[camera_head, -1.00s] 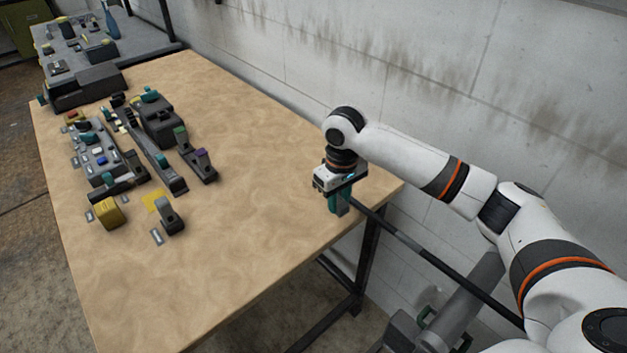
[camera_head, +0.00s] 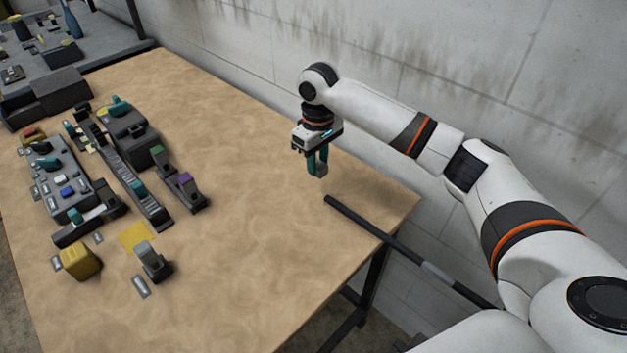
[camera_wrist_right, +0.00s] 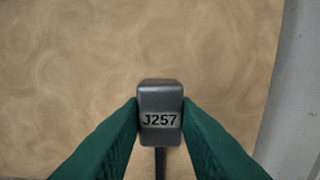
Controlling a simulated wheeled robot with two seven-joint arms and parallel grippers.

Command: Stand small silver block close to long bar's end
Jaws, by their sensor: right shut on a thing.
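My right gripper (camera_head: 317,170) is shut on the small silver block (camera_head: 321,171). In the right wrist view the block (camera_wrist_right: 160,100) sits between the two green fingers (camera_wrist_right: 160,120) and bears the label J257. The long bar (camera_head: 365,226) is a dark rod that reaches in over the table's right edge. Its end on the table lies just below and right of the gripper in the head view. In the wrist view a thin dark part of the bar (camera_wrist_right: 160,163) shows behind the block. Whether the block touches the table is hard to tell. My left gripper is out of view.
The wooden table (camera_head: 230,200) is bare around the gripper. On its left stand a grey control panel (camera_head: 62,185), dark slotted rails, a yellow block (camera_head: 80,261) and a grey lever piece (camera_head: 152,262). A concrete wall (camera_head: 420,60) runs behind the arm.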

